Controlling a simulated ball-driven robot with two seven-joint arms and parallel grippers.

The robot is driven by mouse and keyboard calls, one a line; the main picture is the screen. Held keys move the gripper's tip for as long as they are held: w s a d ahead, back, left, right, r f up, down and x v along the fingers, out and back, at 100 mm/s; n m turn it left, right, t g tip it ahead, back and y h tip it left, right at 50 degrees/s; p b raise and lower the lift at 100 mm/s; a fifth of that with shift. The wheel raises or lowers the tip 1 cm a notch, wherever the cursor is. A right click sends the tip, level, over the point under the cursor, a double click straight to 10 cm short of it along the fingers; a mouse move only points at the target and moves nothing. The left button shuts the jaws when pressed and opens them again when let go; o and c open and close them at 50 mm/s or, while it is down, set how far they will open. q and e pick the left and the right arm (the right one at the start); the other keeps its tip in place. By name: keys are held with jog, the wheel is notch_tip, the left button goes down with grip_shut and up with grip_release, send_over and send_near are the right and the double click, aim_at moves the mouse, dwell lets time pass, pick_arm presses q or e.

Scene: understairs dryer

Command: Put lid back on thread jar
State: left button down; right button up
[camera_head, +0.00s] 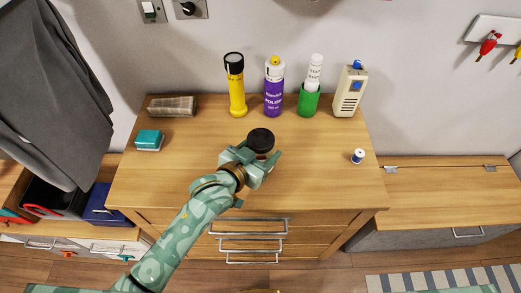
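A round black lid (260,138) shows on the wooden dresser top, just beyond my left gripper (254,157). A small dark reddish patch shows under its near edge; it may be the jar, but the gripper hides most of what is there. I cannot tell whether the lid sits on a jar or is held. The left gripper's fingers are close to the lid's near side, and their grip is hidden. A small white spool with blue thread (358,156) stands alone to the right. My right gripper is not in view.
Along the back of the dresser top (310,175) stand a yellow torch (236,88), a purple polish can (273,90), a green container (309,100) and a cream device (350,92). A grey-brown block (171,106) and a teal block (149,140) lie left. The front right is clear.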

pick_arm(q)
jog(key=shift+c, duration=1.5)
grip_release()
jog(key=shift+f, duration=0.15)
jog(key=shift+r, duration=0.2)
jog(key=p+v, duration=0.3)
jog(key=v, duration=0.9)
